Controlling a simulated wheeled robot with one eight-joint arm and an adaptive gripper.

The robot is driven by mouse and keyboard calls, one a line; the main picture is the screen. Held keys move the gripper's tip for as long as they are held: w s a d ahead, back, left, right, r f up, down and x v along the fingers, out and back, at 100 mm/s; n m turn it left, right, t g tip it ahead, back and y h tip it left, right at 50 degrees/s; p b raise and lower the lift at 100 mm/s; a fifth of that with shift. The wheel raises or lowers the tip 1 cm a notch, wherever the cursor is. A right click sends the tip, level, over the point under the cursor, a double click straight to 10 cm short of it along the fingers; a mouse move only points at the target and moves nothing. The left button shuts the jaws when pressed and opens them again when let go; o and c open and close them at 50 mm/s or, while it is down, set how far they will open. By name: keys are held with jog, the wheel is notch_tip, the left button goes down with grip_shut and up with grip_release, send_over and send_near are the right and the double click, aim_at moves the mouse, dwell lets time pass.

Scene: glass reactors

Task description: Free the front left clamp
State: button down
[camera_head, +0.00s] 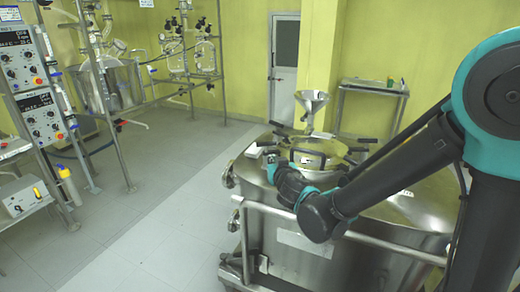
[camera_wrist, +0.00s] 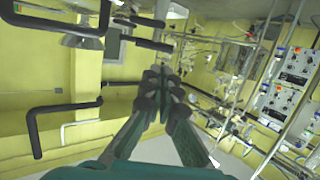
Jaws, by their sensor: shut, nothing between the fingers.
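The steel reactor (camera_head: 285,235) has a shiny round lid opening (camera_head: 320,147) on top, ringed by clamps with black handles such as this clamp handle (camera_head: 367,140). My gripper (camera_head: 270,157) is at the front left of this ring, its fingers shut together and empty. It hides part of the rim there, so the front left clamp is not clear in the head view. In the wrist view my gripper (camera_wrist: 157,80) points past black bent handles, one bent handle (camera_wrist: 62,108) at the left and another (camera_wrist: 148,44) beyond the fingertips. I cannot tell which is the front left clamp's.
A steel funnel (camera_head: 312,100) stands behind the lid. A steel rail (camera_head: 340,232) runs along the reactor's front. Control boxes (camera_head: 38,112) on a rack stand at the left. A small steel table (camera_head: 372,88) is at the back. The floor left of the reactor is clear.

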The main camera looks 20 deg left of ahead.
jog(key=a, duration=0.2)
send_near(258, 146)
jog(key=x, duration=0.6)
jog(key=shift+w+a+f, duration=0.1)
jog(key=shift+w+a, duration=0.05)
jog(key=shift+w, duration=0.25)
